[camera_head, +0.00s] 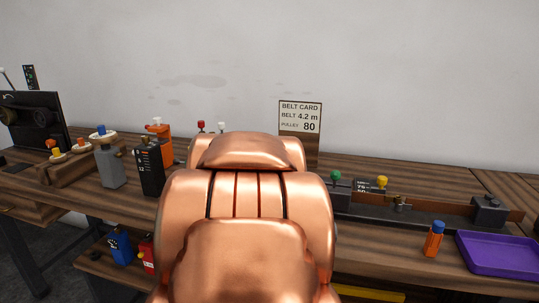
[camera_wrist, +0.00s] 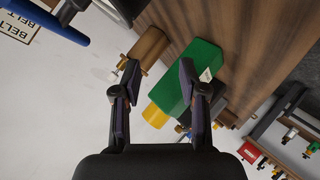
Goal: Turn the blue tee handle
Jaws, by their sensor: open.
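A blue bar (camera_wrist: 45,22) crosses the top left corner of the wrist view, cut off by the frame edge. I cannot tell whether it is the tee handle. My gripper (camera_wrist: 160,78) is open, its two dark fingers apart with nothing held between them. A green block (camera_wrist: 205,62) with a white label shows behind the right finger, and a yellow cylinder (camera_wrist: 155,114) shows beyond the gap. I cannot tell how far these are from the fingers. In the head view my gripper does not show, and no blue tee shape is clear on the bench.
A belt card (camera_head: 300,117) stands at the back of the wooden bench (camera_head: 400,165). A grey bottle (camera_head: 110,165) and a dark box (camera_head: 151,170) stand at left. A purple tray (camera_head: 500,254) and an orange bottle with a blue cap (camera_head: 434,240) are at right. The bench's middle is hidden.

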